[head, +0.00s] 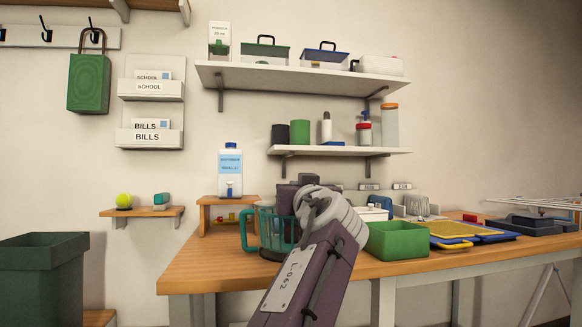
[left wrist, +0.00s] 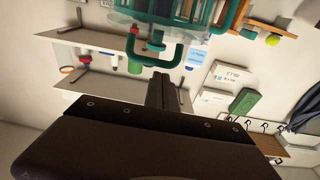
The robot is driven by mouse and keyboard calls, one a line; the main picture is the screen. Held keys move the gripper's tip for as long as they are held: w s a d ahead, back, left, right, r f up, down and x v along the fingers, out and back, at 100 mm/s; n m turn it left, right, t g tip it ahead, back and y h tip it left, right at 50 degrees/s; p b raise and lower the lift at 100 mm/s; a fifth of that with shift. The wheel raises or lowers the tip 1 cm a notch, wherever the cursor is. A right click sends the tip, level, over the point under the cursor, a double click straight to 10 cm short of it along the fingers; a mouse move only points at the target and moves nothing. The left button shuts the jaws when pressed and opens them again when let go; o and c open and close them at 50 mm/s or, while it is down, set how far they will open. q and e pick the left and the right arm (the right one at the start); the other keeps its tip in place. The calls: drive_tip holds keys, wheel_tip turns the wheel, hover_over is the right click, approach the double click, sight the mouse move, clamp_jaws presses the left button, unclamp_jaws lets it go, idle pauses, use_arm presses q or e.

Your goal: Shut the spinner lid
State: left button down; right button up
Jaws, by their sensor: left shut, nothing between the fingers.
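A clear container with teal ribs and a teal side handle (head: 246,230) stands on the wooden bench, partly hidden behind my left arm. I take it for the spinner. Its teal handle (left wrist: 150,58) and ribbed wall show at the top of the left wrist view, which is upside down. No lid can be made out clearly, so I cannot tell how it stands. My left gripper (left wrist: 160,82) is shut and empty, pointing toward the container; I cannot tell whether they touch. In the head view my wrist hides most of the gripper. My right gripper is not in view.
A green open bin (head: 397,240) stands right of my left arm on the bench, with blue and yellow trays (head: 470,232) beyond it. A white bottle (head: 230,172) stands on a small wooden stand (head: 212,201) behind the container. Two loaded wall shelves hang above.

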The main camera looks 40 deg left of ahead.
use_arm(q)
drive_tip(key=b+v, duration=0.4)
drive_tip(key=v, duration=0.6)
drive_tip(key=shift+f, duration=0.35)
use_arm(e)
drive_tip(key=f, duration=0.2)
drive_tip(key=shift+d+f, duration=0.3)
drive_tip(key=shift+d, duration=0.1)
use_arm(q)
drive_tip(key=shift+s+a, duration=0.1)
